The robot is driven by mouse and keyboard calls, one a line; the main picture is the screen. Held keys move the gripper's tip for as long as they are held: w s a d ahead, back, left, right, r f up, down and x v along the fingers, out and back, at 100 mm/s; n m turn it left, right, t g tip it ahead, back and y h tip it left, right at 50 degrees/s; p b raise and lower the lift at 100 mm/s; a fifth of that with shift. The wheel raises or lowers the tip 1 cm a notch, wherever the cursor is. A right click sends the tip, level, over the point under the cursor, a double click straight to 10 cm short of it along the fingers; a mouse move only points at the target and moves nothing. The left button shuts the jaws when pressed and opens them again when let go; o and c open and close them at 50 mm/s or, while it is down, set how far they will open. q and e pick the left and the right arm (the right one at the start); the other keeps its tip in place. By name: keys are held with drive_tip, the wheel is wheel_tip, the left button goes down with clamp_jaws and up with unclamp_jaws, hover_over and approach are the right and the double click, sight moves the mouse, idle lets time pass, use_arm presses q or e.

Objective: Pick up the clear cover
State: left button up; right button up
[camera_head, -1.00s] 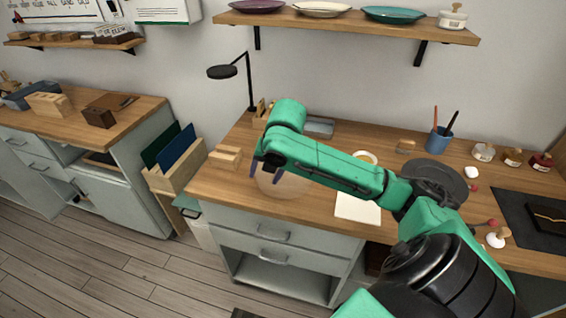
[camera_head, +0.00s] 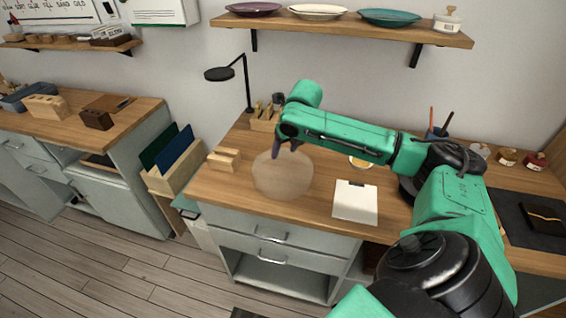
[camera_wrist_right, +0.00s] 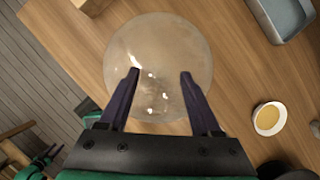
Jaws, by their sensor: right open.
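The clear cover (camera_head: 282,178) is a round, see-through dome on the wooden worktop, near the front edge. It also shows in the right wrist view (camera_wrist_right: 160,60). My right gripper (camera_head: 287,150) is open above the cover, at its far side in the head view. In the right wrist view its two dark fingers (camera_wrist_right: 159,76) are spread apart over the dome, with nothing held between them. I cannot tell whether the fingertips touch the dome.
A small wooden block stand (camera_head: 224,159) is left of the cover. A white clipboard sheet (camera_head: 355,203) lies to its right. A small bowl with amber contents (camera_wrist_right: 268,118) and a grey tray (camera_wrist_right: 290,18) are nearby. A black lamp (camera_head: 247,85) stands behind.

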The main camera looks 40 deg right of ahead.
drive_tip(key=shift+x, duration=0.8)
drive_tip(key=shift+r, duration=0.1)
clamp_jaws()
idle(0.6)
